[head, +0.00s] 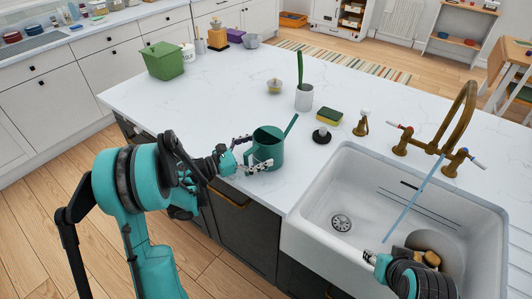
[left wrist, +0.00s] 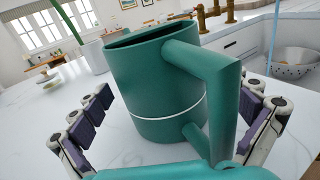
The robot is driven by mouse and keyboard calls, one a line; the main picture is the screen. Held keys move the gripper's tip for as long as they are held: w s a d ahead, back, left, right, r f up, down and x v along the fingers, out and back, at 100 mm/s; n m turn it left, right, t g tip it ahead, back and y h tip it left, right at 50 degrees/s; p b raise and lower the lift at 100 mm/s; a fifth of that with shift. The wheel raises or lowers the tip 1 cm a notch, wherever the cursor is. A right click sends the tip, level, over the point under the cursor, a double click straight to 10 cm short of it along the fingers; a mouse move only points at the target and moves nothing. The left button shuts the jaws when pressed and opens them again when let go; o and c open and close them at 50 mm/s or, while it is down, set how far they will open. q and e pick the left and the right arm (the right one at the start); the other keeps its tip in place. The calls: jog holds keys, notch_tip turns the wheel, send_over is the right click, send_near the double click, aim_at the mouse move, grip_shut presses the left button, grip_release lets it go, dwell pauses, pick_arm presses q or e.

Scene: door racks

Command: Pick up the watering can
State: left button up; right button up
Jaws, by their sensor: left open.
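The green watering can (head: 268,146) stands upright on the white counter near its front edge, its thin spout pointing up and right. My left gripper (head: 252,153) is open at the can's near left side. In the left wrist view, the watering can (left wrist: 150,85) fills the middle, its thick angular handle toward me. The open left gripper (left wrist: 180,97) has purple-padded fingers on both sides of the can, with visible gaps. My right arm shows at the bottom right of the head view, over the sink; its finger state is unclear.
A white sink (head: 345,190) with a brass faucet (head: 462,105) lies to the right, a metal colander (head: 447,245) inside. A black stopper (head: 321,135), a sponge (head: 329,116) and a white pot with a green plant (head: 304,97) stand beyond the can. A green bin (head: 163,60) stands far left.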

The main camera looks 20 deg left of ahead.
pick_arm(q)
jog(key=c, duration=1.2)
jog(key=shift+r, duration=0.1)
